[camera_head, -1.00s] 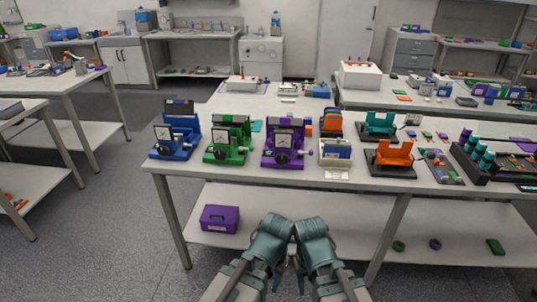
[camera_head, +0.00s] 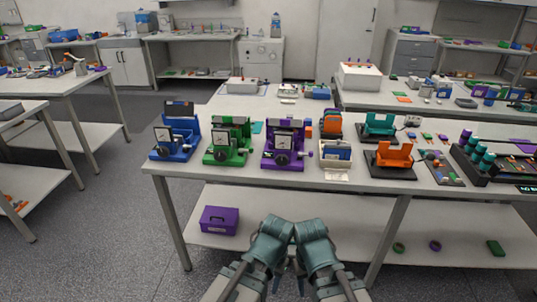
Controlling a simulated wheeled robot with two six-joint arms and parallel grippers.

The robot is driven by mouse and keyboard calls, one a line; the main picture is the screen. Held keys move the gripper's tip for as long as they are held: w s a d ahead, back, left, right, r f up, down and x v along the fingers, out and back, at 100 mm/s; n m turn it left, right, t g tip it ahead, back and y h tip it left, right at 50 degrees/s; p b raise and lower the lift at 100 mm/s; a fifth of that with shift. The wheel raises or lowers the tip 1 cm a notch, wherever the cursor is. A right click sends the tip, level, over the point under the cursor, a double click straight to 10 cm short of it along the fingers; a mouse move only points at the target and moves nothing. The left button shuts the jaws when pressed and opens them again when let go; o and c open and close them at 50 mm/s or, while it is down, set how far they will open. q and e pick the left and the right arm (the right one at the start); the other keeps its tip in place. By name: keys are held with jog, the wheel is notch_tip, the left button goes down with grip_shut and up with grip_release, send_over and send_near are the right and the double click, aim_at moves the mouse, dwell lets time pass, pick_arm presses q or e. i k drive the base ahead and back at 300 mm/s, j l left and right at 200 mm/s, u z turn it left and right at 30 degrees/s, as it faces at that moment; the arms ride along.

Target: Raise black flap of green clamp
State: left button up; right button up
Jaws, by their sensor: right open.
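The green clamp (camera_head: 231,156) stands near the front left of the long table, between a blue clamp and a purple clamp.
The blue clamp (camera_head: 176,141) and purple clamp (camera_head: 284,147) stand close on either side. An orange holder (camera_head: 392,156), teal holder (camera_head: 381,124) and small box (camera_head: 335,157) are further right. The table's front edge lies between my arms and the clamps. A purple case (camera_head: 219,220) sits on the lower shelf.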

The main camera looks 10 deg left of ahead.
aim_at(237, 121)
jog(key=j, duration=1)
jog(key=i+j, duration=0.1)
jog(key=j, duration=0.85)
jog(key=i+j, duration=0.35)
jog(key=j, duration=0.15)
jog(key=i+j, duration=0.3)
jog(key=j, duration=0.15)
jog(key=i+j, duration=0.35)
jog(key=j, duration=0.15)
jog(key=z, duration=0.05)
